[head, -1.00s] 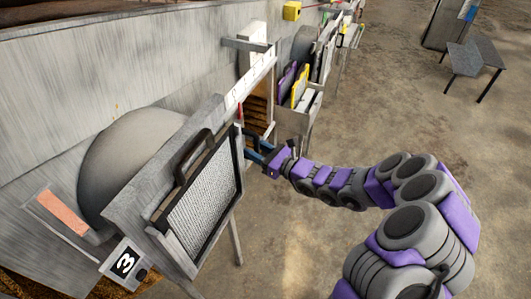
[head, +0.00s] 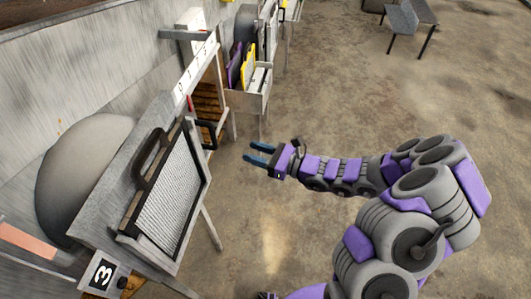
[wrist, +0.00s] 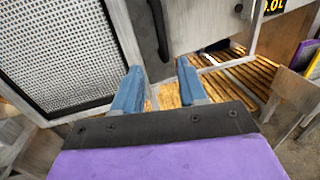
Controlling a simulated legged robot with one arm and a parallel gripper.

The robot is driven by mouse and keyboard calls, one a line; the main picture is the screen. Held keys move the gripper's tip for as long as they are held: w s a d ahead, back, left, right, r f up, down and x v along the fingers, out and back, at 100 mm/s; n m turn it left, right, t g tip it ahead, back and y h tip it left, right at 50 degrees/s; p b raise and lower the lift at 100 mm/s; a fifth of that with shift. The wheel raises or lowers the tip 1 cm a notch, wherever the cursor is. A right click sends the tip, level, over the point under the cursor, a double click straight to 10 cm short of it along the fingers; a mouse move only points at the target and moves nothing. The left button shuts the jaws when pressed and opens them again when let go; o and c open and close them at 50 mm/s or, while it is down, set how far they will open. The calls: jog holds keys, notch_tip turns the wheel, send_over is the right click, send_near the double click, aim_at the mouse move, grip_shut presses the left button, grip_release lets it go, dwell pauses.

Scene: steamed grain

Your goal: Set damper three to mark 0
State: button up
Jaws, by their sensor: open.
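The number 3 sign (head: 103,273) hangs at the near corner of a grey station with a framed mesh panel (head: 168,200). A white marked scale (head: 195,70) runs along the top beyond the panel. A small red pointer (head: 190,103) is close to the scale's near end; its exact mark is too small to read. A black handle (head: 207,134) sticks out at the right, below the pointer; a black handle also shows in the wrist view (wrist: 152,30), ahead of the fingers.
A bin (head: 250,99) with purple and yellow panels stands farther along the wall. Wooden slats (wrist: 235,85) show below and beyond the handle in the wrist view. A station leg (head: 211,228) reaches the floor. The concrete floor (head: 330,90) on the right is mostly clear.

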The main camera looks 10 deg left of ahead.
jog(key=shift+v, duration=1.55)
jog(key=s+a+r+n+g+h, duration=0.1)
jog(key=s+r+n+g+h, duration=0.1)
jog(key=s+r+n+g, duration=0.5)
jog(key=s+a+r+n+g+h, duration=0.1)
jog(key=s+r+n+g+h, duration=0.2)
jog(key=s+n, duration=0.65)
jog(key=s+d+n+t+h, duration=0.1)
jog(key=s+d+n+h, duration=0.1)
jog(key=s+d+h, duration=0.4)
jog(key=s+d+r+n+t+h, duration=0.1)
jog(key=s+d+h, duration=0.5)
jog(key=d, duration=0.9)
jog(key=s+n+t, duration=0.1)
jog(key=s, duration=0.1)
jog(key=shift+s+d+r+n, duration=0.25)
jog(key=shift+s+d+n, duration=0.1)
jog(key=shift+d, duration=0.05)
jog(key=shift+a, duration=0.2)
